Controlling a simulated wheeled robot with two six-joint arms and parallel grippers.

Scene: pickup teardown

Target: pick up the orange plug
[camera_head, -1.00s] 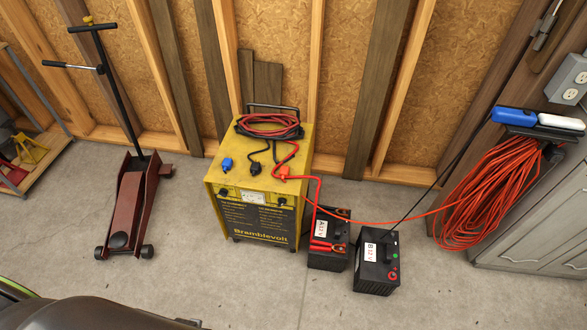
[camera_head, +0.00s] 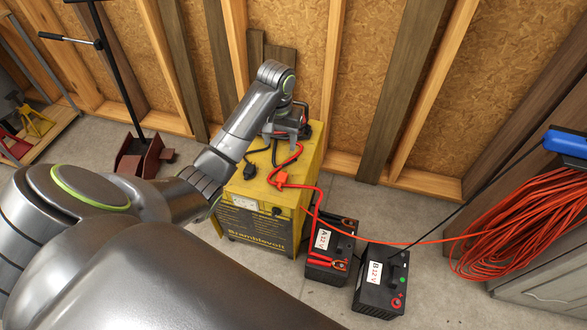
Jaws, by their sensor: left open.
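The orange plug (camera_head: 281,180) lies on top of the yellow charger (camera_head: 310,160), near its front edge, with an orange-red cable running from it. My left arm reaches in from the left over the charger. My left gripper (camera_head: 289,136) is open and empty, pointing down above the back part of the charger top, behind the orange plug and apart from it. It covers much of the coiled cable there. My right gripper is out of view.
A black plug (camera_head: 250,171) lies left of the orange plug. Batteries A (camera_head: 331,246) and B (camera_head: 381,280) stand on the floor at right. An orange cord (camera_head: 515,225) hangs at far right, a strand stretching to the charger. A red floor jack (camera_head: 140,156) stands left.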

